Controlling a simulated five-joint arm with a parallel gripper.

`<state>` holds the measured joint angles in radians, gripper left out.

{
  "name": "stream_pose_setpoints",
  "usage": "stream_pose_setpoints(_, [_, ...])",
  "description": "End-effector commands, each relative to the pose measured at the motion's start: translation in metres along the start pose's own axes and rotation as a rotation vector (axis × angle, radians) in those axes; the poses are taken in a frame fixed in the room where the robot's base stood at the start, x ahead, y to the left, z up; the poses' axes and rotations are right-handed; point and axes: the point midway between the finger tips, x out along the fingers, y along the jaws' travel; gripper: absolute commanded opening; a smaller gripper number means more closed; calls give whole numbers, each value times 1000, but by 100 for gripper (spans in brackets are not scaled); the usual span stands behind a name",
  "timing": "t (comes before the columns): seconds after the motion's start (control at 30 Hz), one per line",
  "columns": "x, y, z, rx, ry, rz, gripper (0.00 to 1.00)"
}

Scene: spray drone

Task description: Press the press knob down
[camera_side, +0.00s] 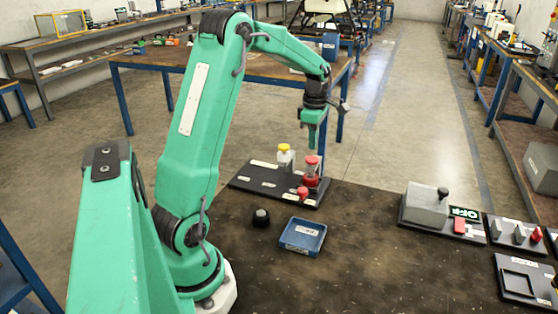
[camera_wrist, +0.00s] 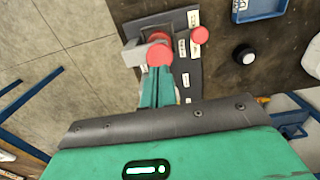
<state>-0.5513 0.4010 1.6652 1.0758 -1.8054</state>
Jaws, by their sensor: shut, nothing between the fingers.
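A dark board (camera_side: 240,182) holds a red-topped upright piece (camera_side: 312,160), which has a red part lower down. A smaller round red knob (camera_side: 302,193) stands in front of it. I cannot tell for certain which one is the press knob. My gripper (camera_side: 312,146) is shut and empty, pointing down just above the taller red top. In the wrist view its fingers (camera_wrist: 160,76) end beside a red disc (camera_wrist: 159,55), with another red part behind a grey piece. The small red knob (camera_wrist: 200,35) is to the right. Contact with the red top cannot be made out.
A yellow-topped pale piece (camera_side: 285,155) stands on the board left of the red top. A black round knob (camera_side: 261,217) and a blue tray (camera_side: 287,245) lie nearer. A grey box with a lever (camera_side: 426,205) stands right. The table between is clear.

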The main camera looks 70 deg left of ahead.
Motion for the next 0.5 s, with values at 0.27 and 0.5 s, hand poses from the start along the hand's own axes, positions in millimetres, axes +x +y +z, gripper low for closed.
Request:
stream_pose_setpoints(0.27, [30, 0, 0, 0, 0, -1, 0])
stream_pose_setpoints(0.5, [36, 0, 0, 0, 0, 0, 0])
